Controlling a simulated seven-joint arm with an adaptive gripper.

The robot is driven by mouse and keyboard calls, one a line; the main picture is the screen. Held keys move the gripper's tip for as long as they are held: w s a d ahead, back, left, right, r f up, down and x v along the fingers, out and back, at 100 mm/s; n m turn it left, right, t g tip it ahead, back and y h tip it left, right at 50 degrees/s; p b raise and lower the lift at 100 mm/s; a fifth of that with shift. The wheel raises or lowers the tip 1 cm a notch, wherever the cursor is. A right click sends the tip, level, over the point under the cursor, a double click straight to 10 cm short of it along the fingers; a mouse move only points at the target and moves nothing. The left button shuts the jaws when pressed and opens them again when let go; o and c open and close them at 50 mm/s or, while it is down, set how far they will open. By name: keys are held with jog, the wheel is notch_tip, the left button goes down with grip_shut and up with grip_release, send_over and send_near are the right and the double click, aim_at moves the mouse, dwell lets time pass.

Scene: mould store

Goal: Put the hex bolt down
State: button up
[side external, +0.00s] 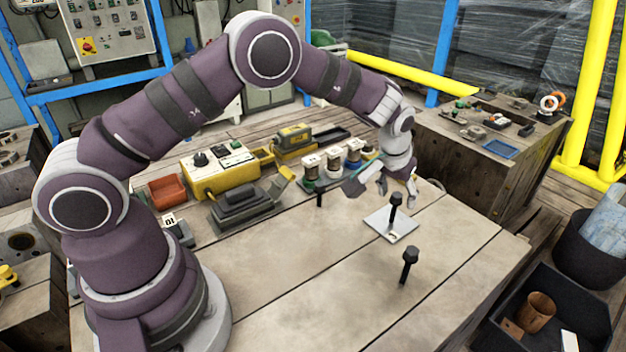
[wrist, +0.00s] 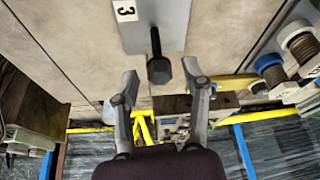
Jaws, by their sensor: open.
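A dark hex bolt (side external: 396,205) stands upright, head up, on a pale square plate (side external: 378,222) in the side view. In the wrist view the bolt (wrist: 158,68) rises from the plate (wrist: 172,25), which carries a label with a "3". My gripper (side external: 398,188) is open and empty, close to the bolt's head. In the wrist view my gripper's fingertips (wrist: 161,76) are apart, one on each side of the head, with gaps visible. A second similar dark bolt (side external: 409,258) stands upright on the bare table, nearer the camera.
A short dark peg or bolt (side external: 319,198) stands farther left on the table (side external: 320,265). Several capped jars (side external: 333,162), a yellow control box (side external: 222,170) and a red bin (side external: 168,192) line the back. The front of the table is mostly clear.

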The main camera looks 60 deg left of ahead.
jog(key=s+a+f+v, duration=0.1)
jog(key=s+a+v, duration=0.1)
jog(key=v, duration=1.5)
jog(key=s+a+m+t+h, duration=0.1)
jog(key=s+a+m, duration=0.1)
jog(key=s, duration=1.3)
jog(key=shift+a+r+m, duration=0.4)
jog(key=shift+r+m, duration=0.05)
jog(key=shift+m, duration=0.05)
